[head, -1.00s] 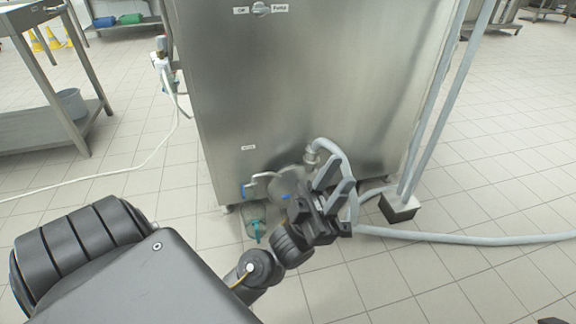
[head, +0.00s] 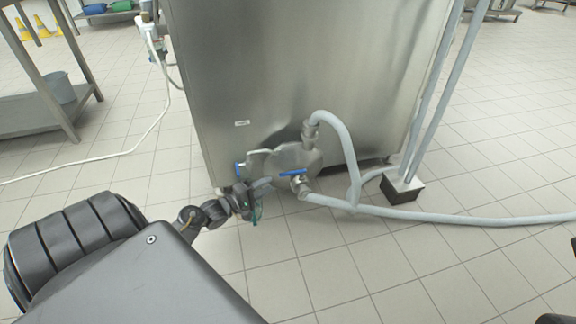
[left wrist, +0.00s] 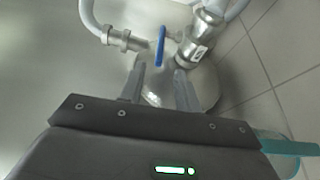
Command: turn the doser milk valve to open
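A blue valve lever (head: 293,173) sits on the pipework low on the steel cabinet's front and lies nearly level in the head view. In the left wrist view a blue lever (left wrist: 161,47) stands just beyond my fingertips, roughly in line with the gap between them. My left gripper (head: 264,184) is low in front of the cabinet, left of the lever in the head view. The left wrist view shows the gripper (left wrist: 160,73) with its fingers apart and nothing between them. A second blue handle (head: 239,170) is at the left pipe. My right gripper does not show.
The steel cabinet (head: 290,70) fills the middle. A grey hose (head: 345,150) loops from the pump, and another hose (head: 450,217) runs right along the floor. A teal item (head: 257,210) is partly hidden behind my gripper. A steel table (head: 40,112) stands at left.

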